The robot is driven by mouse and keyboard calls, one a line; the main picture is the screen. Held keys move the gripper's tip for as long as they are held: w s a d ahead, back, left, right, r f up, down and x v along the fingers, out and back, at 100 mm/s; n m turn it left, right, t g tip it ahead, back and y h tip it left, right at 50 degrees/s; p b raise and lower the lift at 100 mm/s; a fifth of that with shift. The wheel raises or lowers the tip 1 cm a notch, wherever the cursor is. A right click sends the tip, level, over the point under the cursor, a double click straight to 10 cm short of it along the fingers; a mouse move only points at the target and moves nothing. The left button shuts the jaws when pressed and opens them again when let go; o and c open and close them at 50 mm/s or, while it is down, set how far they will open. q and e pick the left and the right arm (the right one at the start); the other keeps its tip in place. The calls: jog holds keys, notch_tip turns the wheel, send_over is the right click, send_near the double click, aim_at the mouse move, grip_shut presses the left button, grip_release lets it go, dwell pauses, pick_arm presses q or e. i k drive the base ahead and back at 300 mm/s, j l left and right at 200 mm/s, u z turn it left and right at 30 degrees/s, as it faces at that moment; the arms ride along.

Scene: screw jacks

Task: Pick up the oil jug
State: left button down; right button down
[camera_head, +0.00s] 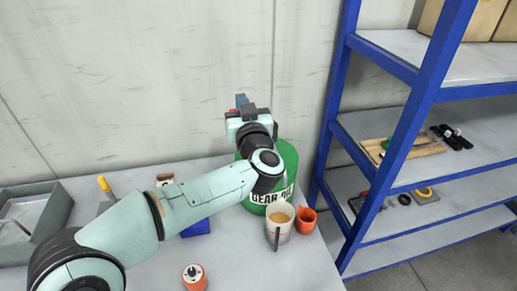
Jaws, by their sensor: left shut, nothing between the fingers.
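The jug (280,235) is a pale vessel with amber liquid inside and a dark handle on its near side. It stands upright on the grey table (250,265), in front of a green drum (288,158) marked "GEAR OIL". My left arm comes in from the left and crosses in front of the drum, hiding part of it. My left gripper (241,102) is up and behind the jug, above the drum, pointing toward the wall. It is shut and empty, apart from the jug. My right gripper is not in view.
A small orange cup (305,219) stands close to the jug's right. An orange-red object (195,277) is at the front. A blue object (197,228) is partly under my arm. A grey tray (62,207) lies left. A blue-framed shelf (395,165) stands right of the table.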

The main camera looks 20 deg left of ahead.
aim_at(280, 214)
jog(key=k+l, duration=1.25)
